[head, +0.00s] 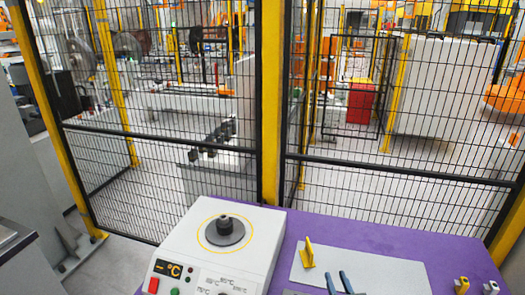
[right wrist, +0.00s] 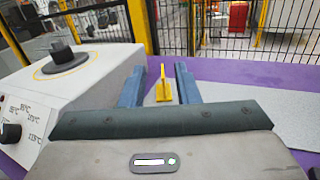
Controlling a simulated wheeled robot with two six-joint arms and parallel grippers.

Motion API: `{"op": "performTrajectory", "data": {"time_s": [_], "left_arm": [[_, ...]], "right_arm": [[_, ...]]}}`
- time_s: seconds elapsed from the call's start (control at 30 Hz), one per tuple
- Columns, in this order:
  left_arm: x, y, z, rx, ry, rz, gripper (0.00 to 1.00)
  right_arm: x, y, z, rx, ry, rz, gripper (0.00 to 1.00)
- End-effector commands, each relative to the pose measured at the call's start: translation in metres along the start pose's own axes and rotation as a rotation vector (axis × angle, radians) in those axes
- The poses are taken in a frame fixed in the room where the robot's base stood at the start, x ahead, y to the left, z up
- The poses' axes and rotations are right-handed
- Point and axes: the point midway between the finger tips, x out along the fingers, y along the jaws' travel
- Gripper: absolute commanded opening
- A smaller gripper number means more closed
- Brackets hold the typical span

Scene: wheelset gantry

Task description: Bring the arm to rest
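My right gripper (head: 338,277) shows at the bottom edge of the head view as two blue fingertips. In the right wrist view its two fingers (right wrist: 158,72) stand apart with nothing held between them. A yellow upright bracket (head: 308,254) stands on a light grey plate (head: 385,272). The bracket (right wrist: 163,86) appears between the fingers in the right wrist view, but the head view shows it apart from them, beyond and to the left. My left gripper is in neither view.
A white heater box (head: 262,225) with a dark round knob-like part (head: 225,230) on top stands left on the purple table (head: 455,250). Small yellow-and-grey parts (head: 462,285) lie at the right. A mesh fence with a yellow post (head: 270,100) stands behind the table.

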Motion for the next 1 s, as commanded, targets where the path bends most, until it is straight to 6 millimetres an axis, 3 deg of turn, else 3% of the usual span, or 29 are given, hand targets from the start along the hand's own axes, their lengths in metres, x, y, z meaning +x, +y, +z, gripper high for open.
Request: {"op": "performTrajectory", "data": {"time_s": [0.27,0.57,0.77,0.9,1.0], "left_arm": [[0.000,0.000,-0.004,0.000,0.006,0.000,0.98],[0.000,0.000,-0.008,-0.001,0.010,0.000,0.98],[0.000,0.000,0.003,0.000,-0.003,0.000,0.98],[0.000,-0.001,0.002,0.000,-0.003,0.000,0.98],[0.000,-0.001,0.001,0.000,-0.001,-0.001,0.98]], "right_arm": [[-0.017,-0.024,0.026,0.225,-0.102,-0.097,0.29],[-0.056,-0.071,0.055,0.644,-0.261,-0.273,0.29],[-0.109,-0.119,0.058,1.140,-0.401,-0.494,0.29],[-0.156,-0.141,0.038,1.552,-0.466,-0.711,0.29],[-0.189,-0.141,0.017,1.824,-0.475,-0.891,0.29]]}}
